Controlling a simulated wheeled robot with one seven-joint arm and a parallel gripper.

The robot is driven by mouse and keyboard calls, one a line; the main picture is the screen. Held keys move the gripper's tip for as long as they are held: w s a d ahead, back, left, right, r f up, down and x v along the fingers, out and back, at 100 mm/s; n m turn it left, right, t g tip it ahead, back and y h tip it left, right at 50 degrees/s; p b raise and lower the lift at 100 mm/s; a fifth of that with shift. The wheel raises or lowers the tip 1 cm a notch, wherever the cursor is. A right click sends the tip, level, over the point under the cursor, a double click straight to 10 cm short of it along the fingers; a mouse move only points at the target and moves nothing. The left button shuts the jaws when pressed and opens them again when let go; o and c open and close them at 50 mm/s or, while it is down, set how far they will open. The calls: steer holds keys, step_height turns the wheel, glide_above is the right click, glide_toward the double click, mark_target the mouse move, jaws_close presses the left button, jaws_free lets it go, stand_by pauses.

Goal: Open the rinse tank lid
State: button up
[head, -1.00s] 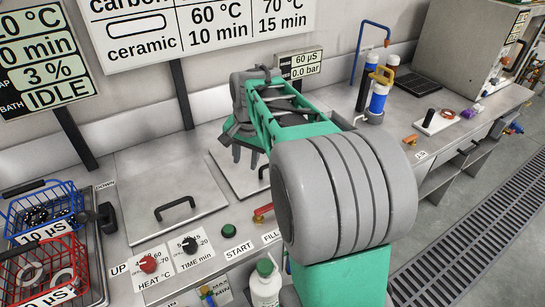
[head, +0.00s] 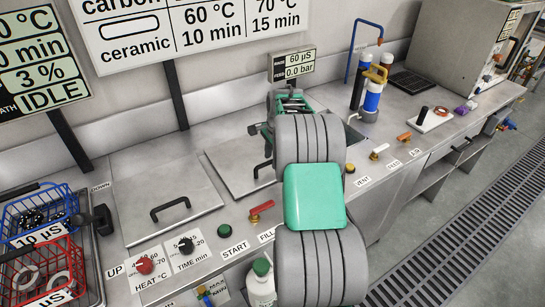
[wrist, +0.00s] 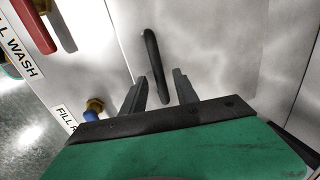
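The rinse tank lid (head: 222,162) is the right-hand of two flat steel lids in the head view. It lies flat and closed, its right part hidden by my arm. Its black bar handle (head: 263,170) shows just left of my arm. In the wrist view, the lid (wrist: 220,35) is a grey plate and the handle (wrist: 152,50) runs toward my gripper (wrist: 159,77). My gripper is open, one finger on each side of the handle's near part. I cannot tell whether they touch it.
A second closed lid (head: 165,185) with its own handle lies to the left. A red valve lever (head: 261,208) and a green start button (head: 224,231) are on the front panel. Baskets (head: 40,215) stand at far left. A blue filter (head: 372,98) stands behind right.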

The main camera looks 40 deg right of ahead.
jaws_close()
stand_by(1.4)
